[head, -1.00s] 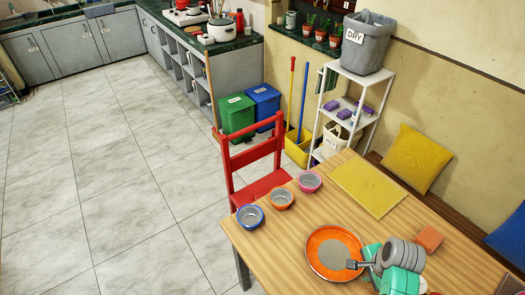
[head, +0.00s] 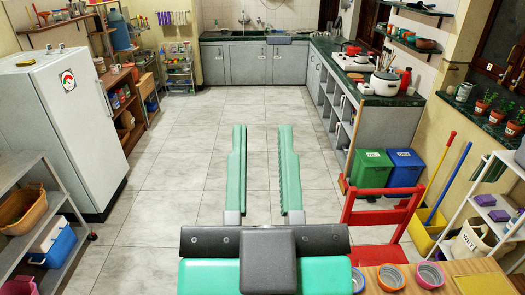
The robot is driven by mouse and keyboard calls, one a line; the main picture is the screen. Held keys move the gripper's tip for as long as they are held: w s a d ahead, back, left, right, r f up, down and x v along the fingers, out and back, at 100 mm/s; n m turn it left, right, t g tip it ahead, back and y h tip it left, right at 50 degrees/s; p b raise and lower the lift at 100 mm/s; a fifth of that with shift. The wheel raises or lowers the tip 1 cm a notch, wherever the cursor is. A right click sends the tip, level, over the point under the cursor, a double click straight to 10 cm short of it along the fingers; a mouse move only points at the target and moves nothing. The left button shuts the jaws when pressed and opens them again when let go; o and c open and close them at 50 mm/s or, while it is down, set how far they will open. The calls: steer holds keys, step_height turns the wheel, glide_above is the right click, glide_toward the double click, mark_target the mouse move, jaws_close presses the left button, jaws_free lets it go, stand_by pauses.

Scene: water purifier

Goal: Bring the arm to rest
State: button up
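My gripper (head: 262,132) is large in the lower middle of the head view, close to the camera. Its two long teal fingers point away toward the far counter and stand wide apart. Only floor tiles show between them, so the gripper is open and empty. The fingers appear over the open tiled floor (head: 180,195) and touch nothing that I can see.
A red chair (head: 382,215) and the wooden table (head: 400,290) with bowls are at right. A white fridge (head: 65,125) and grey shelf (head: 75,225) stand left. Green (head: 371,168) and blue (head: 404,167) bins stand by the counter. The middle floor is clear.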

steer(key=shift+s+a+r+n+t, duration=0.35)
steer(key=shift+s+a+r, duration=0.25)
steer(key=shift+s, duration=0.25)
step_height(320, 180, up, 23)
steer(key=p, duration=2.3)
steer(key=shift+r+y, duration=0.2)
steer(key=shift+y, duration=0.2)
